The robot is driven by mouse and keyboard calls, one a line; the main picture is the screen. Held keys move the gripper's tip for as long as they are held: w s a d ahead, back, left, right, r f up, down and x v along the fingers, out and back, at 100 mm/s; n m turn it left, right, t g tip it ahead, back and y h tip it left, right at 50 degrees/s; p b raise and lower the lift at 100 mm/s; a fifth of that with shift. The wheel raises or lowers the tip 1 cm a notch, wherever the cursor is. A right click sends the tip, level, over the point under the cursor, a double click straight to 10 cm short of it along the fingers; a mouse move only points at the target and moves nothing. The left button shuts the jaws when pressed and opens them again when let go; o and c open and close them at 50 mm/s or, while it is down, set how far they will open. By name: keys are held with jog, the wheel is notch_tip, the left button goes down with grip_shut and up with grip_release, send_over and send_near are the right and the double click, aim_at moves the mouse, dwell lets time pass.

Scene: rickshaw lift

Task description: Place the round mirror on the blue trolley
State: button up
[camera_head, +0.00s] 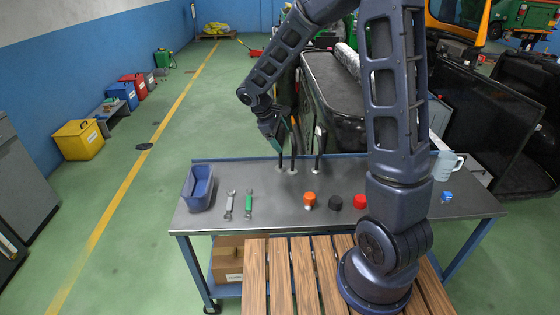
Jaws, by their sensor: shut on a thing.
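The blue trolley (270,210) has a grey top and blue legs and stands in front of me. My gripper (280,140) is over its far edge, left of the middle, pointing down. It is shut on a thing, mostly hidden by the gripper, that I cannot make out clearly. Thin dark upright stems (292,152) show just below and beside my gripper, and another dark stem (318,150) stands a little to the right. Their lower ends appear at the trolley top's back part. I cannot make out a round mirror face, so I cannot tell which stem belongs to the mirror.
On the trolley are a blue bin (198,188), two wrenches (239,204), an orange-topped item (309,201), a black cap (336,202), a red cap (360,202), a mug (446,166) and a small blue block (446,197). A dark vehicle (335,95) stands behind. Bare top lies front-left.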

notch_tip(320, 180, down, 10)
jog(key=shift+f, duration=0.1)
dwell(0.4)
jog(key=shift+f, duration=0.1)
jog(key=o, duration=1.3)
jog(key=shift+c, duration=0.2)
jog(key=v, duration=1.2)
jog(key=shift+r, duration=0.2)
